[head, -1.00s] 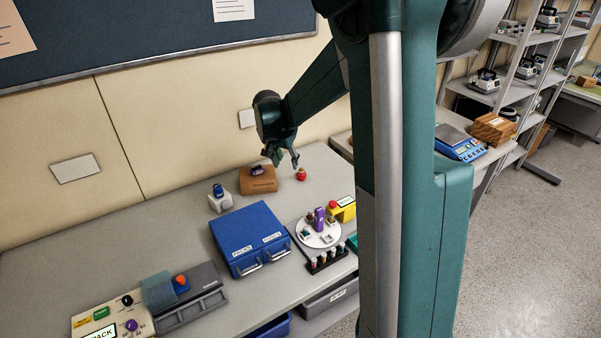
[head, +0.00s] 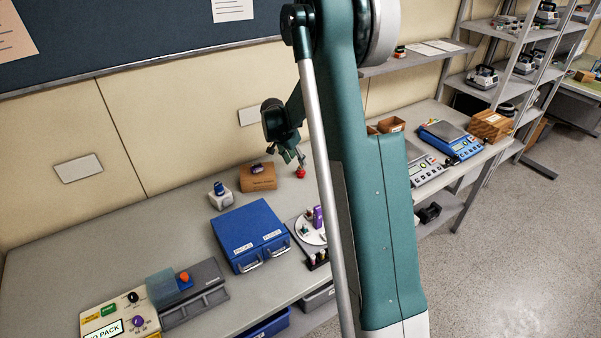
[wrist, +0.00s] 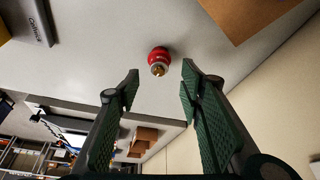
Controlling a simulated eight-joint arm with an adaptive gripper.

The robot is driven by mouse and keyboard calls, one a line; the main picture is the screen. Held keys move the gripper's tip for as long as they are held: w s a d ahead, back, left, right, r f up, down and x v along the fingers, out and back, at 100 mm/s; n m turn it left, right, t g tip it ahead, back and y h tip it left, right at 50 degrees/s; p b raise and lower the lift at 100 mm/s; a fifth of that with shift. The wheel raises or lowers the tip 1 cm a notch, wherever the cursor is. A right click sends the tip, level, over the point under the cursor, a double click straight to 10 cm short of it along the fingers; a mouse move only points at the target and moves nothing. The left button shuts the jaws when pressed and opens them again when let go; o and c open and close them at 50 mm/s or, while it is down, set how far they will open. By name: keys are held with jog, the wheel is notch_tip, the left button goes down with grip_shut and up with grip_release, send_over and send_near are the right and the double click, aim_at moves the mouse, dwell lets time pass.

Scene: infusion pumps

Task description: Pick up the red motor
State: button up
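The red motor (head: 300,172) is a small red cylinder standing on the grey bench, right of a brown block. In the wrist view the red motor (wrist: 158,60) shows a metallic, brass-coloured end. It lies beyond the fingertips, roughly centred between them. My gripper (head: 294,157) is just above and to the left of the motor in the head view. In the wrist view my gripper (wrist: 160,82) has its two green fingers spread wide with nothing between them. Contact between fingers and motor does not show.
A brown block (head: 258,178) with a purple item on top stands left of the motor. A white block (head: 220,203) with a blue item, a blue case (head: 250,236) and a white round tray (head: 303,231) stand nearer. The bench right around the motor is clear.

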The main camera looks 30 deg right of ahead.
aim_at(301, 169)
jog(key=shift+f, duration=0.1)
jog(key=shift+x, duration=1.2)
jog(key=shift+d+f, duration=0.1)
jog(key=shift+f, duration=0.05)
jog(key=shift+x, duration=2.45)
jog(key=shift+s, duration=0.1)
jog(key=c, duration=0.8)
